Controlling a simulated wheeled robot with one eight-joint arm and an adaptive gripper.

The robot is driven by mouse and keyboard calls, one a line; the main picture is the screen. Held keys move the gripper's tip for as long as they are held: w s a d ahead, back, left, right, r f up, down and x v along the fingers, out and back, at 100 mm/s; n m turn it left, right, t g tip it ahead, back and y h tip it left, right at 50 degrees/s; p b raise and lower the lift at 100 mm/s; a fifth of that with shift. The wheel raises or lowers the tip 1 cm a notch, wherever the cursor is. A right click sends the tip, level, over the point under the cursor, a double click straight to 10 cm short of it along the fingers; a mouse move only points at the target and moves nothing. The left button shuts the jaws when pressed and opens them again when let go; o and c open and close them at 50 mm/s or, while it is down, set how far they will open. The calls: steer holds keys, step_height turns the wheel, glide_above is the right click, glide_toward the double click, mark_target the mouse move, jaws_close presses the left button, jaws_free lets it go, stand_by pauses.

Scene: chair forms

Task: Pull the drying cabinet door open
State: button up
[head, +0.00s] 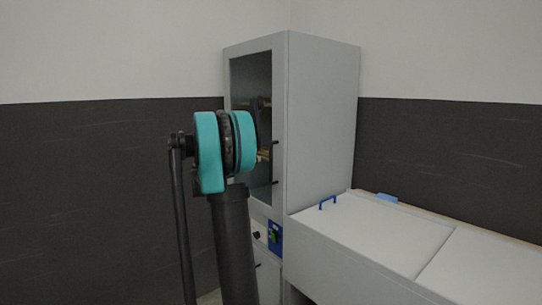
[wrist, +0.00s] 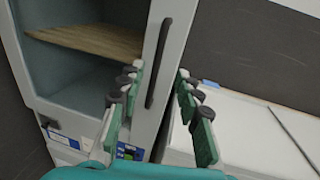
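The drying cabinet (head: 322,120) is a tall grey cabinet. Its door (head: 250,80) has a large glass pane in a grey frame and looks shut. In the wrist view the door frame (wrist: 178,50) carries a black, upright bar handle (wrist: 158,62). My gripper (wrist: 158,73) is open and empty, with its padded fingers pointing at the door. The handle lies between the two fingertips in the picture; I cannot tell how far off it is, and no contact shows. In the head view my arm hides the gripper and part of the door.
A wooden shelf (wrist: 85,38) shows behind the pane. A blue control panel (head: 275,238) sits below the door. A low white chest with a lid (head: 365,232) and blue handle (head: 327,202) stands against the cabinet's right side. Dark wall panels stand behind.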

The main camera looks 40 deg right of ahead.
steer(key=x, duration=1.3)
steer(key=shift+d, duration=0.35)
steer(key=shift+f, duration=0.1)
steer(key=shift+c, duration=0.2)
jaws_close()
